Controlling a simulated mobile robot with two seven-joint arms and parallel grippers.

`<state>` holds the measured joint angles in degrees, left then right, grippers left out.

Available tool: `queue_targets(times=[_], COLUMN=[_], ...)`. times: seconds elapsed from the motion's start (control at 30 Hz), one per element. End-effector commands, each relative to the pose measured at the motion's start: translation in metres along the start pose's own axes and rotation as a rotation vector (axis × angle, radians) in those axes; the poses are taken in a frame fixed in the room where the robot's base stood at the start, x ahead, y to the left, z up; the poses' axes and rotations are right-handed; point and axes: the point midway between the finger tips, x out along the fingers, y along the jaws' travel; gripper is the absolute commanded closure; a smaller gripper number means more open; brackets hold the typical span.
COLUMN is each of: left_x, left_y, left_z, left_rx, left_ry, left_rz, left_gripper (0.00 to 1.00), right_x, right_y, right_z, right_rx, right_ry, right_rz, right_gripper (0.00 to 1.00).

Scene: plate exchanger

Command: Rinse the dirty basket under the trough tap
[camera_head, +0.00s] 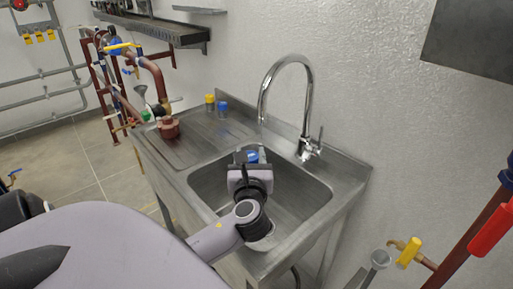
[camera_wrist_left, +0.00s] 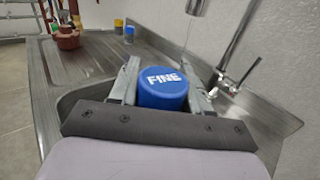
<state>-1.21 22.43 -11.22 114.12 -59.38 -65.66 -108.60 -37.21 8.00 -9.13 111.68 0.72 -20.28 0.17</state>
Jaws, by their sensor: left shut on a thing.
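My left gripper (camera_head: 252,155) is over the basin of the steel trough (camera_head: 322,196), shut on a blue round piece marked FINE (camera_wrist_left: 162,88), which appears to be the basket. The blue piece also shows between the fingers in the head view (camera_head: 253,157). Its lower part and any dirt are hidden. The chrome trough tap (camera_head: 285,60) arches over the basin, its spout end close beyond the gripper. In the left wrist view the tap (camera_wrist_left: 240,30) is beyond the blue piece. A faint pale streak near it may be water; I cannot tell. My right gripper is not in view.
A yellow-topped piece (camera_head: 210,102) and a blue-topped piece (camera_head: 222,108) stand at the back of the drainboard (camera_head: 195,140). A red-brown fitting (camera_head: 168,127) is at its left. The wall is close behind. Pipes with yellow valves (camera_head: 409,252) are at the right.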

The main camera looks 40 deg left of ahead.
Motion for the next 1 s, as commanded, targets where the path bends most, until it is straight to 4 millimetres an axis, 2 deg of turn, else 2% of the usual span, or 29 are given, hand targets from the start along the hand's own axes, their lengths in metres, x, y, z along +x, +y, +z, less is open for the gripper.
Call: queue_targets(times=[0.57,1.0], left_x=[-0.001,-0.031], left_y=[0.0,0.011], left_z=[0.001,0.026], left_rx=[-0.001,-0.001], left_ry=[-0.001,0.0], left_rz=[0.0,-0.001], left_gripper=[0.82,0.82], right_x=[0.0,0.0], right_y=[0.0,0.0], right_z=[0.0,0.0], right_rx=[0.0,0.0], right_ry=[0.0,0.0], right_rz=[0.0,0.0], right_gripper=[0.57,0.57])
